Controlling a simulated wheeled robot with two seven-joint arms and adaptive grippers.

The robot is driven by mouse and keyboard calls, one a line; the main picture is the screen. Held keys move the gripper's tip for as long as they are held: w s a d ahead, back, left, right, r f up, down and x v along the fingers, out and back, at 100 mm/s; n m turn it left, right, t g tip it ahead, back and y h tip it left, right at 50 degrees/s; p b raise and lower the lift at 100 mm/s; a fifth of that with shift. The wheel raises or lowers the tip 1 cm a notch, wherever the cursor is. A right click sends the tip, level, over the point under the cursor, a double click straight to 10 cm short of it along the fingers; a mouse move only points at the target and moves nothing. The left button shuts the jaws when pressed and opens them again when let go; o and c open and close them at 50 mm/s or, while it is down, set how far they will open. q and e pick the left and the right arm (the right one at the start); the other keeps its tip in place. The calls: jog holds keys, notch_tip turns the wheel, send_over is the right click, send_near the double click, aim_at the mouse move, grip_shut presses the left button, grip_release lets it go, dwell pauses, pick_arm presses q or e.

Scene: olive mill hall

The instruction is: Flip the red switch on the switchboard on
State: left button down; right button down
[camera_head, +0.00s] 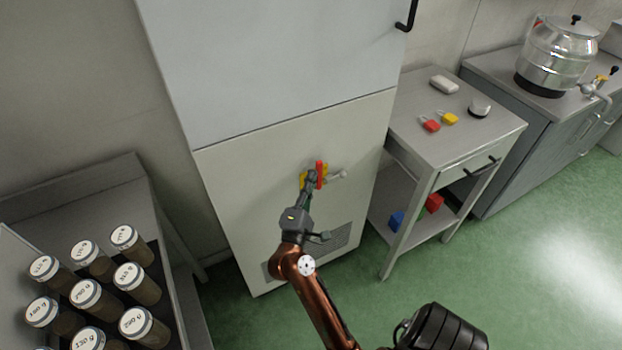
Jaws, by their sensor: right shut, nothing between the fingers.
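The switchboard looks to be the tall pale cabinet (235,185) in the middle, with an upper and a lower panel. The red switch (320,172) is a small upright red handle on a yellow plate (303,181) on the lower panel. A short light grey piece sticks out to its right. My right gripper (313,176) is shut and empty, its fingertips just left of the red handle and partly covering the yellow plate. I cannot tell whether they touch the handle. My left gripper is not in view.
A steel side table (450,150) right of the cabinet holds a red padlock (430,124), a yellow padlock (449,118) and two small pale items. Red and blue blocks lie on its lower shelf. Several labelled jars (137,284) stand at the lower left. A steel urn (556,58) is far right.

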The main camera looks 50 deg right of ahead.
notch_tip(320, 180, up, 10)
dwell(0.7)
dwell(0.5)
